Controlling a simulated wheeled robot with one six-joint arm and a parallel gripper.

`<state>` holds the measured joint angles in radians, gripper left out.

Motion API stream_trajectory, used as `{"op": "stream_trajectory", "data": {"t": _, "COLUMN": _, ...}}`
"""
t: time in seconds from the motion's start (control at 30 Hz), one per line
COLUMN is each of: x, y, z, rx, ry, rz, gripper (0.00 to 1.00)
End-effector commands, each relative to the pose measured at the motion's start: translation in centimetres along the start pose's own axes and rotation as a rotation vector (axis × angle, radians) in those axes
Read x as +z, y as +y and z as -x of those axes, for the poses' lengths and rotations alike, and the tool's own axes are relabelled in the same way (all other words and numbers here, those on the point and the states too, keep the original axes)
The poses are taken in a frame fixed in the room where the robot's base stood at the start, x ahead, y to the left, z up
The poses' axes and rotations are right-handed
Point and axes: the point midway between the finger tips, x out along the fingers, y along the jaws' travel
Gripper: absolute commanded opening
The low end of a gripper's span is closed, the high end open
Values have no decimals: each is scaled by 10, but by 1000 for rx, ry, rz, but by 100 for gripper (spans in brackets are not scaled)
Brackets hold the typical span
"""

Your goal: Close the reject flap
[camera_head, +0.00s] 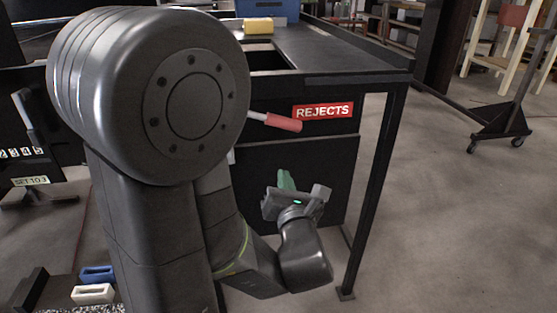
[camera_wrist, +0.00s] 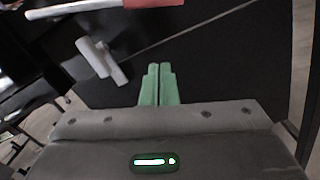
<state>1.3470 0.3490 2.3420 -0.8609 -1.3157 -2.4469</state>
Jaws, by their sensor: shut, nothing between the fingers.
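The red REJECTS sign (camera_head: 323,111) is on the black side of the conveyor. A dark rectangular opening (camera_head: 268,60) shows in the conveyor top above it; I cannot make out the flap itself for certain. A lever with a red grip (camera_head: 283,122) sticks out to the right beside the sign, its left end hidden behind my arm. Its pale rod (camera_wrist: 75,8) crosses the top of the wrist view. My gripper (camera_head: 286,180) is below the lever, in front of the black lower panel (camera_head: 335,165). Its green fingers (camera_wrist: 159,70) are together and empty, apart from the lever.
A yellow block (camera_head: 258,25) lies on the conveyor top before a blue box (camera_head: 267,8). A pale T-shaped fitting (camera_wrist: 100,58) is on the panel, left of my fingers. A black table leg (camera_head: 372,190) stands right of my gripper.

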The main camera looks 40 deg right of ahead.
Motion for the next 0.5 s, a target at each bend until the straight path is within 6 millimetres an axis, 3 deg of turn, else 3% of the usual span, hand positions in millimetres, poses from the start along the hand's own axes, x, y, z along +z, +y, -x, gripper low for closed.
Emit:
{"op": "stream_trajectory", "data": {"t": 0.27, "x": 1, "y": 2, "z": -35, "rx": 5, "ry": 4, "rz": -1, "gripper": 0}}
{"op": "stream_trajectory", "data": {"t": 0.5, "x": 1, "y": 3, "z": -79, "rx": 5, "ry": 4, "rz": -2, "gripper": 0}}
